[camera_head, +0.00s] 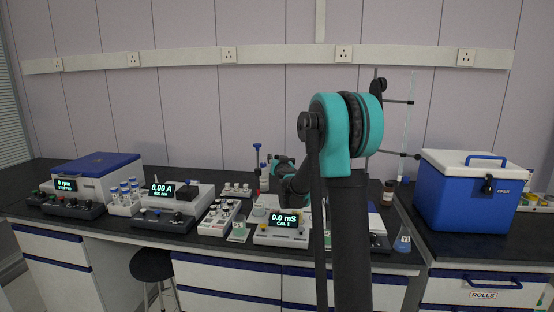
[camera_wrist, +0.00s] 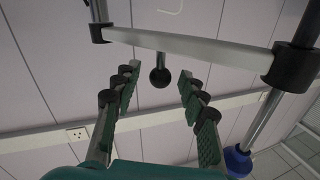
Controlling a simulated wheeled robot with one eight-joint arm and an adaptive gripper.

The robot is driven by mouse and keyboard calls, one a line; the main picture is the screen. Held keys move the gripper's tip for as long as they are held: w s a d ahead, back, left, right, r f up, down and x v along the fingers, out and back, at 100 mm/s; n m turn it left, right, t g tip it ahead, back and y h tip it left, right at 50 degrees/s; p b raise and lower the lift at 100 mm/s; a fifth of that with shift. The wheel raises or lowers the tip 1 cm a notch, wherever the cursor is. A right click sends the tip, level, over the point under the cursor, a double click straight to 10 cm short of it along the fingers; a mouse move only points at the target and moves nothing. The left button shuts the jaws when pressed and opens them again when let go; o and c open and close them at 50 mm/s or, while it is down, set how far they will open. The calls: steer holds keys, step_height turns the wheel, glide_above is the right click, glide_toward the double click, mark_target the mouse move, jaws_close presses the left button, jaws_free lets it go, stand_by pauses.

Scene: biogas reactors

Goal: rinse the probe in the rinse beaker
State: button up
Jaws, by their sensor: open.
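My gripper (camera_wrist: 156,77) is open in the wrist view, with its two green-padded fingers apart and nothing held. A dark round knob on a short rod (camera_wrist: 160,76) shows between the fingertips; I cannot tell its distance. In the head view a slim upright blue-topped piece (camera_head: 257,165) stands left of my teal wrist; I cannot tell if it is the probe. The conductivity meter (camera_head: 283,222) reads 0.0 mS, CAL 1. My arm hides part of the bench.
A grey bar with black joints (camera_wrist: 190,50) crosses above the fingertips in the wrist view. A blue cooler (camera_head: 470,195) stands right. A flask (camera_head: 402,240) is near the front edge.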

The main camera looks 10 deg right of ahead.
steer(key=s, duration=1)
steer(key=shift+s, duration=0.25)
steer(key=shift+o, duration=0.9)
steer(key=n+g+y, duration=0.3)
steer(key=n+y, duration=0.6)
steer(key=y, duration=0.1)
glide_toward(260, 146)
steer(key=x, duration=1.1)
steer(key=shift+w+a+r, duration=0.1)
steer(key=shift+w+a, duration=0.1)
steer(key=shift+w, duration=0.15)
steer(key=shift+c, duration=0.2)
jaws_close()
